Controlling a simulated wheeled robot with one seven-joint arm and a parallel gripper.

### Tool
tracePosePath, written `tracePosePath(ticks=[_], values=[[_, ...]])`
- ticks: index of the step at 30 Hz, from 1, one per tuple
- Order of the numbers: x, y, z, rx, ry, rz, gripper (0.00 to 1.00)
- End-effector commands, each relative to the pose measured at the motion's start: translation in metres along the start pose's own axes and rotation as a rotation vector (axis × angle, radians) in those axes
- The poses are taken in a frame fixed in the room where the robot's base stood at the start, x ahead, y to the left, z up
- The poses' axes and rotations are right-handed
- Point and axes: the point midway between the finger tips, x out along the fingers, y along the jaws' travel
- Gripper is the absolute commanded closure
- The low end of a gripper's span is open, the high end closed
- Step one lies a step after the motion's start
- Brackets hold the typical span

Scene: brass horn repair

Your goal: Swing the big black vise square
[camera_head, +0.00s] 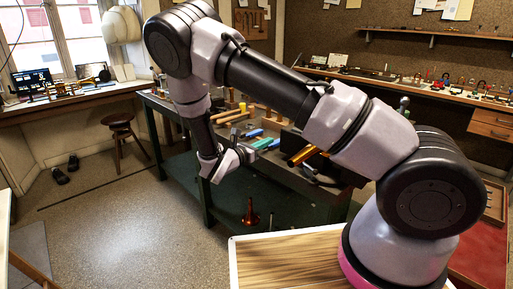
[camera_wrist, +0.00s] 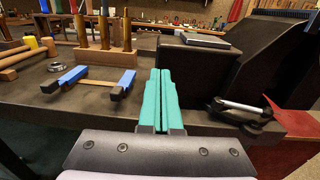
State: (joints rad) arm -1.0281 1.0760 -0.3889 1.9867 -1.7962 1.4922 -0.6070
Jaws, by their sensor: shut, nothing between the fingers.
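The big black vise (camera_wrist: 272,58) fills the right side of the wrist view, a large dark body with a flat block (camera_wrist: 192,72) on its left. A light metal bar (camera_wrist: 240,106) sticks out low at its front. In the head view, my forearm hides most of the vise; dark parts (camera_head: 320,172) show near the bench's right end. My gripper (camera_wrist: 163,75) has teal fingers pressed together with nothing between them. They point forward over the bench, left of the vise's bar. In the head view, my gripper (camera_head: 262,143) is above the bench. Whether it touches the vise cannot be told.
The dark bench (camera_wrist: 25,98) holds a blue-ended wooden clamp (camera_wrist: 97,82), a wooden block with upright tools (camera_wrist: 98,58) and a yellow-headed mallet (camera_wrist: 32,43) to the left. A brass horn part (camera_head: 250,213) stands on the bench's lower shelf. A stool (camera_head: 119,128) is far left.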

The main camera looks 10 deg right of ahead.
Motion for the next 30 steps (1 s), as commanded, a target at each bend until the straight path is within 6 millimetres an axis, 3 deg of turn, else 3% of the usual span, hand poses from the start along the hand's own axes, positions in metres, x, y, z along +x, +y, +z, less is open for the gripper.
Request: tracePosePath(ticks=[3, 9, 23, 30], values=[[0.024, -0.001, 0.0, 0.001, 0.0, -0.004, 1.0], [0.047, -0.001, 0.0, 0.002, 0.0, -0.003, 1.0], [0.053, 0.0, 0.0, 0.003, 0.0, -0.002, 1.0], [0.07, 0.002, 0.0, 0.001, 0.0, -0.049, 1.0]])
